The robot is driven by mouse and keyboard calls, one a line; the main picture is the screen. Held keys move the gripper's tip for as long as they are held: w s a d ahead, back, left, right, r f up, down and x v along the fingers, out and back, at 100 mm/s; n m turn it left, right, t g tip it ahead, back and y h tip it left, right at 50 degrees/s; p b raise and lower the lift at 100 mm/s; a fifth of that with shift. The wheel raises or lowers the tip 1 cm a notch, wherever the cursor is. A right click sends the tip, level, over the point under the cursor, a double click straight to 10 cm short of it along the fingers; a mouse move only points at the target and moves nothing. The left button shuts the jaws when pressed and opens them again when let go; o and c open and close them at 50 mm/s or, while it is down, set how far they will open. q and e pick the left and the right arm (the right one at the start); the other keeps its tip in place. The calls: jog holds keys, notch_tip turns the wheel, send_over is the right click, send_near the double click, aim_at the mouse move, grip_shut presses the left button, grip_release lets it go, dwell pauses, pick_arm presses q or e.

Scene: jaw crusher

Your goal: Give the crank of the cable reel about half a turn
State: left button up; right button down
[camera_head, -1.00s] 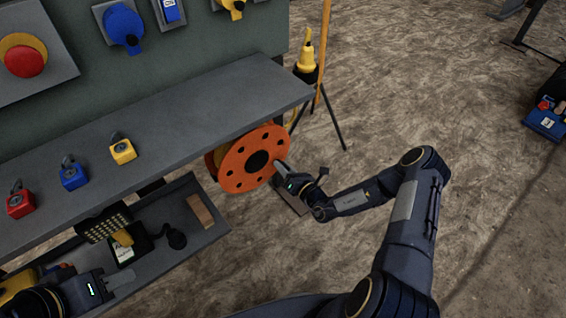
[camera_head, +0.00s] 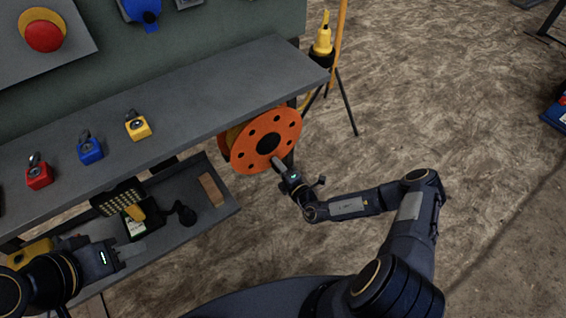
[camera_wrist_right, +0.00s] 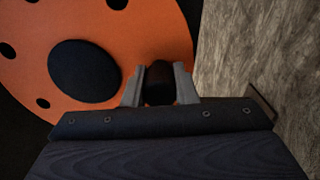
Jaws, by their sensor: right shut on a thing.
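The cable reel (camera_head: 246,154) is an orange disc with round holes and a black hub, mounted under the right end of the grey bench. My right gripper (camera_head: 278,164) is at its lower right rim. In the right wrist view the fingers are shut on the dark crank handle (camera_wrist_right: 159,84), one finger on each side. The black hub (camera_wrist_right: 85,71) shows to the left of the handle. In the head view the handle is hidden by the gripper. My left gripper (camera_head: 124,256) is at the lower left, beside the lower shelf, away from the reel; its finger gap is unclear.
The bench (camera_head: 190,115) carries red, blue and yellow padlock-like blocks. The lower shelf (camera_head: 215,215) holds a dark device and a wooden block (camera_head: 211,190). A yellow instrument on a tripod (camera_head: 323,52) stands behind the reel. Open dirt ground lies to the right.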

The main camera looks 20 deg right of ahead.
jog(key=shift+s+a+m, duration=0.15)
jog(key=shift+a+m, duration=0.25)
jog(key=shift+m, duration=0.2)
jog(key=c, duration=1.2)
grip_release()
jog(key=shift+o, duration=0.2)
jog(key=p+v, duration=0.2)
jog(key=v, duration=0.5)
jog(key=shift+s, duration=0.4)
jog(key=shift+d, duration=0.1)
